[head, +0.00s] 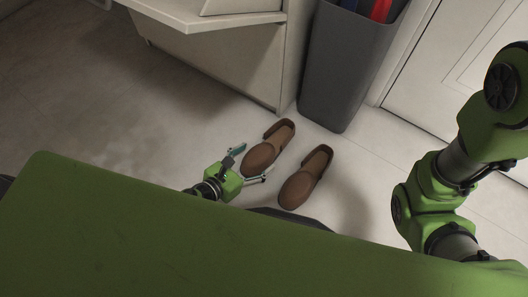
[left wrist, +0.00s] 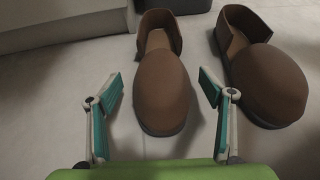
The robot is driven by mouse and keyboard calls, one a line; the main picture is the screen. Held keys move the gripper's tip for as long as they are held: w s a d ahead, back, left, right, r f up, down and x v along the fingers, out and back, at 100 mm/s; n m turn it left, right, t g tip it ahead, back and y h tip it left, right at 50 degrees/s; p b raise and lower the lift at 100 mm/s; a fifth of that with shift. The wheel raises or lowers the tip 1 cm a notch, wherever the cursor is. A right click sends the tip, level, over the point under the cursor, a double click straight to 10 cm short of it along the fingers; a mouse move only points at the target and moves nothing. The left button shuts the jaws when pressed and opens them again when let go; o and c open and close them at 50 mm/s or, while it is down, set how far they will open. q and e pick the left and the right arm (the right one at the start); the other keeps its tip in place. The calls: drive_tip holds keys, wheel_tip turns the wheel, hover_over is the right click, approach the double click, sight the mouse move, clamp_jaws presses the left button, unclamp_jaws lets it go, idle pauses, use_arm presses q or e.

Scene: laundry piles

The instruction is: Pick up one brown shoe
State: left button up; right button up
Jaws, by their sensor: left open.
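Two brown shoes lie side by side on the floor, toes toward me. The left shoe (head: 262,155) also shows in the middle of the left wrist view (left wrist: 163,90). The right shoe (head: 302,182) shows at the right of the left wrist view (left wrist: 268,82). My left gripper (head: 254,163) is open and empty at the toe of the left shoe. In the left wrist view its fingers (left wrist: 160,92) stand on either side of that toe, with gaps showing. My right gripper is not in view; only part of my right arm shows at the right.
A pale cabinet (head: 225,62) stands behind the shoes. A grey bin (head: 345,65) with red and blue things in it stands behind them to the right. A white door (head: 450,65) is at the far right. Floor (head: 90,100) at the left is clear.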

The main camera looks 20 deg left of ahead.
sight(264, 152)
use_arm(q)
drive_tip(key=x, duration=0.5)
drive_tip(key=shift+d+f+b, duration=0.1)
drive_tip(key=shift+f+b, duration=0.15)
drive_tip(key=shift+b, duration=0.15)
drive_tip(key=c, duration=1.3)
drive_tip(key=shift+r, duration=0.1)
drive_tip(key=shift+c, duration=0.2)
